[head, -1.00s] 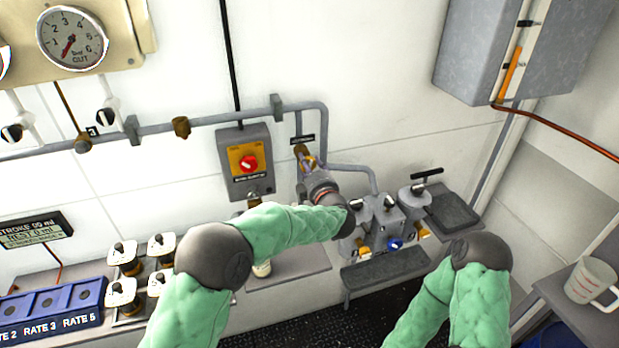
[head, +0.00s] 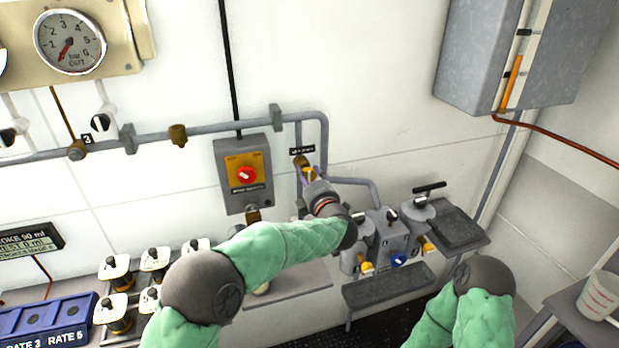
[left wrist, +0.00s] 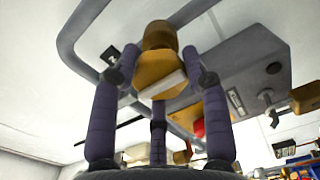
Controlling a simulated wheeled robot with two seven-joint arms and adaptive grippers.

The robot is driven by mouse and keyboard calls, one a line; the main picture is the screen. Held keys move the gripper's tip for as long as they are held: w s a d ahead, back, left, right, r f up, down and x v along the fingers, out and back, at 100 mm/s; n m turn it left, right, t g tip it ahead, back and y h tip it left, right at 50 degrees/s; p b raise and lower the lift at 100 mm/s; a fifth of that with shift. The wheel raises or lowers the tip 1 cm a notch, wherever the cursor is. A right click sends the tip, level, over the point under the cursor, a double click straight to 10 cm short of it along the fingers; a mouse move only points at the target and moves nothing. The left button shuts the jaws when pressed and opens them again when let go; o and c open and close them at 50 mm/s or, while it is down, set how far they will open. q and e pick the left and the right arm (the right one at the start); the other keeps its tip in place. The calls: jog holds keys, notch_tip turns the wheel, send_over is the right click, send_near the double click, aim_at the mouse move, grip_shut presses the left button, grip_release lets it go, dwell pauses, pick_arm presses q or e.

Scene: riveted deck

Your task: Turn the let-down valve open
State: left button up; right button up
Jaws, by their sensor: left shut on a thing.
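The let-down valve (head: 301,160) is a brass body on the grey wall pipe, just under a small black label whose text is too small to read. My left gripper (head: 308,174) is at the valve from below and shut on its yellow handle. In the left wrist view the yellow handle (left wrist: 158,72) with a pale bar across it sits between the purple fingers (left wrist: 158,85), below a round brass part (left wrist: 160,37). Two fingertips flank the handle and a third finger stands behind. The handle's turn angle is hard to read. My right gripper is out of view; only my right arm shows.
A grey box with a red knob (head: 246,174) is left of the valve. Grey units with yellow and blue knobs (head: 398,259) and a black T-handle (head: 429,187) are to the right. A white mug (head: 600,295) stands on the right shelf. Open wall lies above the pipe.

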pick_arm(q)
jog(key=o, duration=0.8)
jog(key=shift+w+a+r, duration=0.1)
jog(key=shift+a+r, duration=0.2)
jog(key=o, duration=0.3)
jog(key=shift+a+f, duration=0.1)
jog(key=shift+a, duration=0.05)
jog(key=shift+o, duration=0.2)
jog(key=shift+d+f, duration=0.1)
jog(key=shift+d, duration=0.15)
jog(key=v, duration=1.2)
